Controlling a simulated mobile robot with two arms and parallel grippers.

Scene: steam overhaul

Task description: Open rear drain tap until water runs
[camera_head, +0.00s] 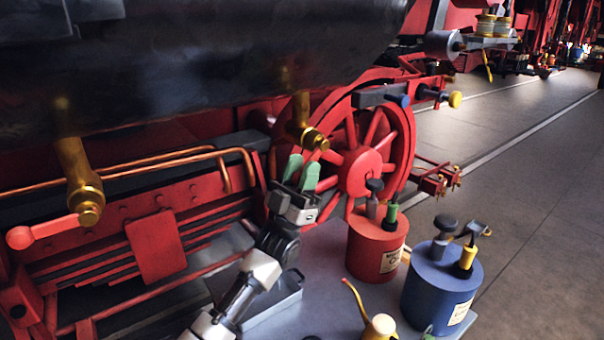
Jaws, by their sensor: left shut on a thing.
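A brass drain tap (304,129) hangs under the dark boiler barrel, in front of the red spoked wheel. My left gripper (303,172), with green fingertips, is just below this tap. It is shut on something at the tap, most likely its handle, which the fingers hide. A second brass drain tap (78,178) hangs at the left, its red-ended lever (45,231) pointing out to the left. I see no water running from either tap.
A red oil can (372,250), a blue can (437,285) and a yellow oiler (380,327) stand on a grey surface right of my left arm. Copper pipes (150,160) and red framework lie left. Open floor (540,200) extends right.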

